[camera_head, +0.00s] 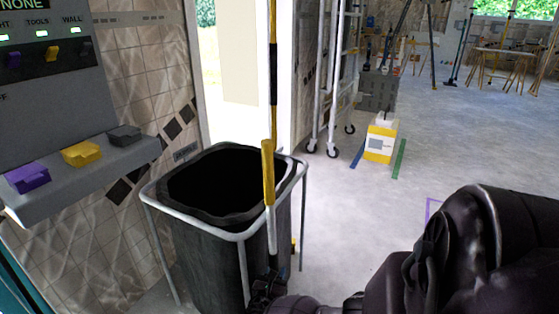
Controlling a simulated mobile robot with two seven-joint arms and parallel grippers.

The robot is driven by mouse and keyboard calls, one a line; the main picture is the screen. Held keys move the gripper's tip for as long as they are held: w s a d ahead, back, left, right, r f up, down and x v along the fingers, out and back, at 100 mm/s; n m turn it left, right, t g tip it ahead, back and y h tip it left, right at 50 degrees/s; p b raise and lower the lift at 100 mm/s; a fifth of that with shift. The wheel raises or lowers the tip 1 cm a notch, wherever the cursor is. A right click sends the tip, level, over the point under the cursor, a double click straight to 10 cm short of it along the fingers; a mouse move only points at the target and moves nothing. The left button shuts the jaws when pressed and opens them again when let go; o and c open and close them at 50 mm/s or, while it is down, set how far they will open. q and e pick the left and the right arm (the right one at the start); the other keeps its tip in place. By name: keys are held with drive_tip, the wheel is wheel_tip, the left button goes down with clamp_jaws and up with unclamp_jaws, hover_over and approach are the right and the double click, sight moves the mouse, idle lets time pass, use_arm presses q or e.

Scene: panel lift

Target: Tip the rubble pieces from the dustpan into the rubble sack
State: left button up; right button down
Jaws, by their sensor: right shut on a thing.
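The rubble sack (208,270) is a black open bag standing upright in a pale metal frame, left of centre. Its mouth faces up and its inside is too dark to make out. My right gripper (268,287) is low at the sack's front right side, shut on an upright handle (269,190) with a yellow top and a white shaft. The handle rises in front of the sack's rim. I cannot tell whether it belongs to the dustpan; no pan and no rubble pieces show. My left gripper is not in view.
A grey panel with purple, yellow and grey switches (82,153) juts from the tiled wall at left. A wheeled white scaffold (330,80) and a yellow-and-white box (380,142) stand behind. The pale floor (450,130) at right is largely clear.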

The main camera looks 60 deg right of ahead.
sight(276, 259)
drive_tip(key=shift+w+r+p, duration=0.15)
drive_tip(key=shift+r+p, duration=0.2)
drive_tip(key=shift+r, duration=0.45)
drive_tip(key=shift+r+p, duration=0.7)
drive_tip(key=shift+r, duration=0.3)
drive_tip(key=shift+r+p, duration=0.3)
drive_tip(key=shift+r, duration=0.15)
drive_tip(key=shift+r+n+p, duration=0.3)
drive_tip(key=shift+r+p, duration=0.25)
drive_tip(key=shift+r, duration=0.55)
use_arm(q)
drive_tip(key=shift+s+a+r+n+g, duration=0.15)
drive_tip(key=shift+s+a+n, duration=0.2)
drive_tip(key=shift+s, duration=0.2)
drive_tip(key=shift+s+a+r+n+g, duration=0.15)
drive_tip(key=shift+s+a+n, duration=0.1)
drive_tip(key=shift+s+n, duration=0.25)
use_arm(e)
drive_tip(key=shift+f, duration=0.1)
